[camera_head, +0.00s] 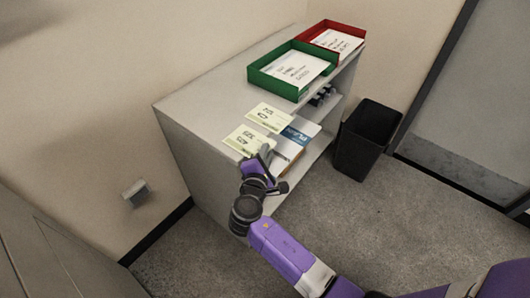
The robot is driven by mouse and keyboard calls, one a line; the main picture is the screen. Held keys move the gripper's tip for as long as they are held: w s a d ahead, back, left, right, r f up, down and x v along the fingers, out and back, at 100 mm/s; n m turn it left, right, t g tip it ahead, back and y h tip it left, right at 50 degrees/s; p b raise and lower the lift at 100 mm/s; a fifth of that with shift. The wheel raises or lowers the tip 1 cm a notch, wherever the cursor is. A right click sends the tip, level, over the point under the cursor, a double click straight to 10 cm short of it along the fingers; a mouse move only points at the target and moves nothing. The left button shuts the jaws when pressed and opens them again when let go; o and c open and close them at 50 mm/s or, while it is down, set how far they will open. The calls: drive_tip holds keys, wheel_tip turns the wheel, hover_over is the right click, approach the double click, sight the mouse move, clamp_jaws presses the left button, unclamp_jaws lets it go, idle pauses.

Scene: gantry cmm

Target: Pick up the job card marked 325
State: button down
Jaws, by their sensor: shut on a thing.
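A pale cream job card (244,138) lies at the near end of the grey cabinet's top. Its print is small and turned, and seems to include 325. A second cream card (269,116) lies just behind it, its number too small to read surely. My gripper (263,153) is at the near right edge of the first card, shut on that edge. The fingertips are small and partly hidden by my wrist. The card looks at or very close to the cabinet top; I cannot tell whether it is lifted.
The grey cabinet (205,97) also carries a green tray (259,79) and a red tray (323,26), both with papers. A blue and white booklet (300,129) lies right of the cards. A black bin (366,140) stands on the floor to the right.

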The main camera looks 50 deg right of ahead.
drive_tip(key=shift+s+f, duration=0.1)
drive_tip(key=c, duration=1.4)
unclamp_jaws()
drive_tip(key=v, duration=0.7)
drive_tip(key=shift+s+a, duration=0.2)
drive_tip(key=shift+a, duration=0.15)
drive_tip(key=shift+c, duration=0.4)
